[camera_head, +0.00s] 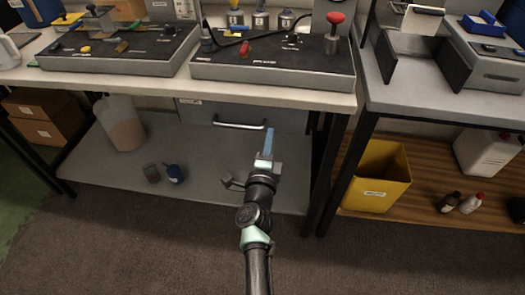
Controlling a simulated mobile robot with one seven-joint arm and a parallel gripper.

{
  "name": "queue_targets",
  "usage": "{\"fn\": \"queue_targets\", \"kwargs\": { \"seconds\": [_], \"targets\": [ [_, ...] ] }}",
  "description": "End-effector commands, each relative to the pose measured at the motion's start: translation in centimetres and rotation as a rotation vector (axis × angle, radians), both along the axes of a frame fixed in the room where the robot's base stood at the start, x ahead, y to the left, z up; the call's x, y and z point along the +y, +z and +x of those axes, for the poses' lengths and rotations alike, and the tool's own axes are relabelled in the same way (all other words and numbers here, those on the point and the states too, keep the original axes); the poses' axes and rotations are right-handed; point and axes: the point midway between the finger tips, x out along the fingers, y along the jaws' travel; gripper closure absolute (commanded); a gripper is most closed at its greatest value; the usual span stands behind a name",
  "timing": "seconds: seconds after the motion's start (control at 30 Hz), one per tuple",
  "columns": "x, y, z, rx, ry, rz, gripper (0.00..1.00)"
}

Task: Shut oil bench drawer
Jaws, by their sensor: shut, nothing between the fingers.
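The bench drawer (240,116) is a grey front with a silver bar handle (240,125), under the top of the left bench (130,88). Its top is hidden by the bench edge, and I cannot tell how far it stands out. My gripper (268,140) is shut and empty.
A dark bench leg (327,165) stands right of my gripper. A yellow bin (380,177) stands under the right bench. Bare floor (130,240) lies in front.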

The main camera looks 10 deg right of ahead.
Motion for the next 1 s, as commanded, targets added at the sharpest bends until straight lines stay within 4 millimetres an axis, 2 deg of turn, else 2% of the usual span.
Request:
{"fn": "queue_targets", "kwargs": {
  "seconds": [0.1, 0.4, 0.6, 0.77, 0.87, 0.97, 1.0],
  "targets": [
    [0.9, 0.3, -2.6, 0.004, 0.002, 0.0, 1.0],
    [2.6, 0.0, -7.5, 0.004, 0.002, -0.001, 1.0],
    [3.1, -0.1, -9.0, 0.004, 0.002, 0.0, 1.0],
    [3.2, 0.0, -9.2, 0.001, 0.002, -0.001, 1.0],
    [3.7, 1.8, -8.4, -0.023, 0.023, -0.027, 1.0],
    [4.9, 6.2, -6.8, -0.076, 0.07, -0.102, 1.0],
    [5.5, 8.7, -6.2, -0.106, 0.094, -0.147, 1.0]
  ]
}}
